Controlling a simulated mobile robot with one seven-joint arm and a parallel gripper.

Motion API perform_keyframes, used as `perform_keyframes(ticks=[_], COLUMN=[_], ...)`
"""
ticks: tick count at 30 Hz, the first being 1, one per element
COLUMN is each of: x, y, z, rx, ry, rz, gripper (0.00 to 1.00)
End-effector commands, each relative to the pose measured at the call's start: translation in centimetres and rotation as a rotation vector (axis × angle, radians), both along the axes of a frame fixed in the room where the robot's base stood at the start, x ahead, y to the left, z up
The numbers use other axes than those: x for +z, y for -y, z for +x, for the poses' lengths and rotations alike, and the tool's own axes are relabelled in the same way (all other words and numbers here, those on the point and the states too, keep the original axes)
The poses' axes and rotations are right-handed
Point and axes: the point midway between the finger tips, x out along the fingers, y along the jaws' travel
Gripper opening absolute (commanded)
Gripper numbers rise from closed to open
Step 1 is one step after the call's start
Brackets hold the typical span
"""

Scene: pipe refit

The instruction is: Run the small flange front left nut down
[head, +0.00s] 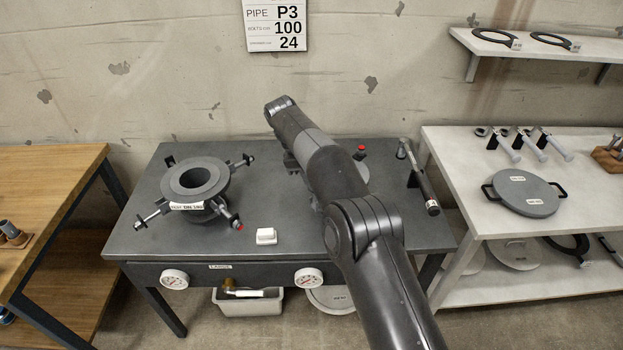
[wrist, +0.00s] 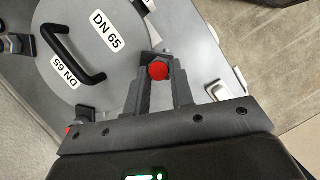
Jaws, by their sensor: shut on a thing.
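In the wrist view my gripper (wrist: 160,66) is shut on a small grey nut with a red bolt end (wrist: 158,72) showing between the fingertips. It is at the edge of a round grey plate (wrist: 75,25) marked DN 65, which has a black handle. Another dark clamp or nut (wrist: 22,45) sits at the plate's left edge, and a red tip shows low left, beside my gripper. In the head view my arm covers the small flange and my gripper; a red bolt end (head: 361,150) shows just right of the arm. How far down the held nut sits cannot be told.
A large flange (head: 222,172) with several swing bolts stands on the left of the grey bench (head: 130,240). A white block (head: 266,236) lies near the front edge. A lidded plate (head: 525,193) lies on the right table.

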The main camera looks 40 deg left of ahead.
Motion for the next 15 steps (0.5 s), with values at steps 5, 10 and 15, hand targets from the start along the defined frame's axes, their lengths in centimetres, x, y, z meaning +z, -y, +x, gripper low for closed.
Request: perform_keyframes(ticks=[5,10,15], x=[-0.05,-0.04,-0.03], y=[-0.10,-0.06,-0.06], z=[0.14,0.19,0.25], rx=[-0.106,-0.174,-0.215], ry=[0.001,0.000,0.000], rz=[0.003,0.001,0.000], gripper=[0.00,0.00,0.00])
